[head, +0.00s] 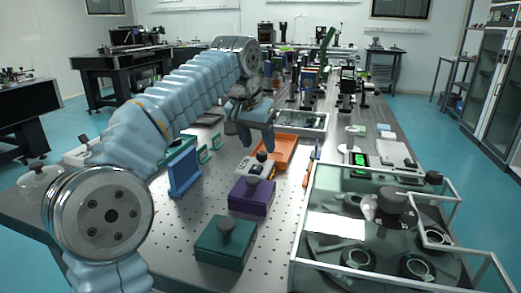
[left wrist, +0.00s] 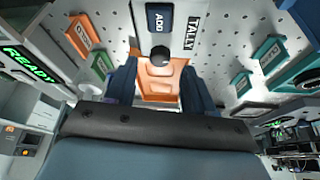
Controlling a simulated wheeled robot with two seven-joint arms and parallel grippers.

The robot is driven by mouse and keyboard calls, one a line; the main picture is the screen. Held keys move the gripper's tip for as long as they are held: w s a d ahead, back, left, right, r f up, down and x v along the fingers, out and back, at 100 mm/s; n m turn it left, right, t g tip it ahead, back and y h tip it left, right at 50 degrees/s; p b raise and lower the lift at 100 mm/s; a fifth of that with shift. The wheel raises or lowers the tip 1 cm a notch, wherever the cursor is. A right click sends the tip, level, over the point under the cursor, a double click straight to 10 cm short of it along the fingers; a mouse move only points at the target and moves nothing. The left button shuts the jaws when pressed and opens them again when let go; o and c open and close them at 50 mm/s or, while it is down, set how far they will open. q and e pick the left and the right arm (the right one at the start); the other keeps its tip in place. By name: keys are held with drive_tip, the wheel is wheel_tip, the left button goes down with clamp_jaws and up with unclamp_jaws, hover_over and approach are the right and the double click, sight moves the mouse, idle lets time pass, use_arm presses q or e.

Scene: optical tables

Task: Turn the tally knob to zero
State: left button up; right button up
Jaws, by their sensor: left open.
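A small grey device with a black knob (head: 262,157) stands just beyond a purple block (head: 252,196). In the left wrist view a round dark knob (left wrist: 160,54) shows near a dark ADD plate (left wrist: 158,18) and a white TALLY label (left wrist: 193,32). The knob's pointer and reading cannot be made out. My right gripper is not in view.
An orange tray (head: 288,153) lies beyond the device. A green block with a knob (head: 224,243) stands in front. A blue upright panel (head: 185,172) is at left. A clear-walled enclosure (head: 297,235) fills the right. Bare perforated tabletop lies around the blocks.

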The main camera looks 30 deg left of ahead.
sight(261, 153)
use_arm(q)
drive_tip(key=shift+x, duration=1.75)
drive_tip(key=shift+c, duration=0.2)
clamp_jaws()
